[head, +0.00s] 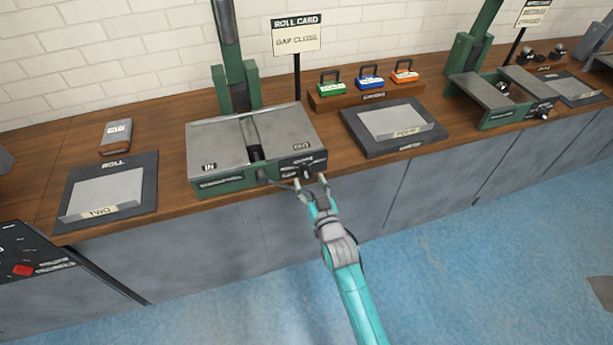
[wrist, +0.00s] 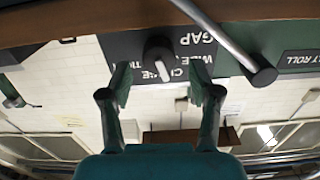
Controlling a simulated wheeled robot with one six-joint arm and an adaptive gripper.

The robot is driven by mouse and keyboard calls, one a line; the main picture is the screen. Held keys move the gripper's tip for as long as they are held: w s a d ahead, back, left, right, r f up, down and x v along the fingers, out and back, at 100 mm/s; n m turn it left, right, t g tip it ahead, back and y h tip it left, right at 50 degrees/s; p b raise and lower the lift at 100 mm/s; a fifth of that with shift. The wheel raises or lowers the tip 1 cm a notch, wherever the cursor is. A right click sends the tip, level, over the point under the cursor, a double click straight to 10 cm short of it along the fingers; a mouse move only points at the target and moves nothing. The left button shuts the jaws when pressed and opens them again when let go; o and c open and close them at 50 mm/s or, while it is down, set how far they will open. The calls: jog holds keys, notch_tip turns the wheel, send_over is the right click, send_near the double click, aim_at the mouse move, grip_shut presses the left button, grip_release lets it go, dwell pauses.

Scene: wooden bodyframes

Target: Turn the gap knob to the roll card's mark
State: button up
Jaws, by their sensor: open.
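The roll card (head: 297,38) stands on a post behind the machine in the head view and reads "GAP CLOSE". The dark gap knob (head: 307,172) is on the front right of the grey and green roll machine (head: 220,143). In the upside-down wrist view, the knob (wrist: 157,56) has a white pointer aimed down in the picture and slightly right, over lettering that seems to read CLOSE. Part of the lettering is hidden. WIDE and GAP are beside it. My gripper (head: 310,182) is open; in the wrist view its fingers (wrist: 164,82) straddle the knob's line, apart from it.
A grey bar handle (wrist: 235,50) sticks out beside the knob in the wrist view. A dark tray (head: 440,132) lies right of the machine, another (head: 65,215) left. Green, blue and orange handled blocks stand on a wooden rack (head: 345,100).

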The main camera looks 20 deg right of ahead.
jog(key=shift+w, duration=1.45)
